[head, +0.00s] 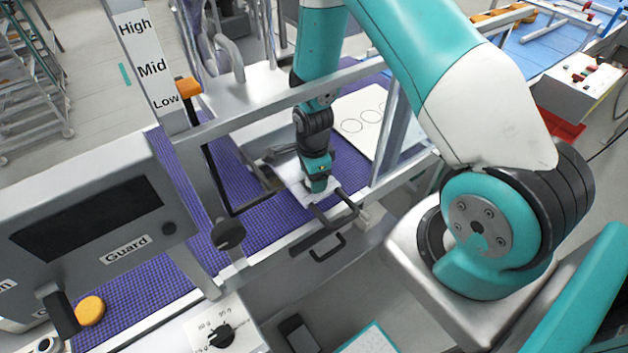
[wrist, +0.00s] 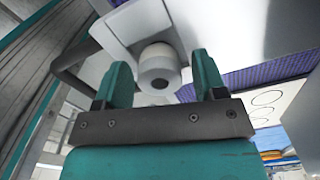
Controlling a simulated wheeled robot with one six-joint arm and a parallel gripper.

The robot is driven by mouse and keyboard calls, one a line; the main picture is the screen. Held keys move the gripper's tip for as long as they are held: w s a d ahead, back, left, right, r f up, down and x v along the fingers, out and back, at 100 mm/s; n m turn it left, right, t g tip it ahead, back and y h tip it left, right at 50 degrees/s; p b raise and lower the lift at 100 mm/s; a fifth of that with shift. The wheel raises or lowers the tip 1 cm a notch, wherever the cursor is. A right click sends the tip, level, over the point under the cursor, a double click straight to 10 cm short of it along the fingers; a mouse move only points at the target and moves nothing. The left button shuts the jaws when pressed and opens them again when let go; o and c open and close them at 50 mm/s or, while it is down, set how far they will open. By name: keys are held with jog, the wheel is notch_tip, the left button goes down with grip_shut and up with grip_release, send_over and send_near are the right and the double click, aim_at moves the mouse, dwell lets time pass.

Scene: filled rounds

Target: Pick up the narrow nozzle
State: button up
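In the wrist view a short light-grey cylinder with a dark round hole in its end (wrist: 158,70) sits against a pale plate. It looks like a nozzle; I cannot tell whether it is the narrow one. My gripper (wrist: 162,77) has its two teal fingers spread, one to each side of the cylinder in the picture, with gaps between. I cannot tell whether the cylinder lies fully between the fingertips. In the head view my gripper (head: 317,186) points down at a white and metal part (head: 297,178) over the purple belt; the cylinder is hidden there.
Black handles (head: 338,212) stand close in front. A white board with circles (head: 362,118) lies on the belt (head: 262,215) to the right. A "Guard" panel (head: 100,215) stands left, and a dial (head: 221,335) in front.

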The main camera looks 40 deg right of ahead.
jog(key=c, duration=0.8)
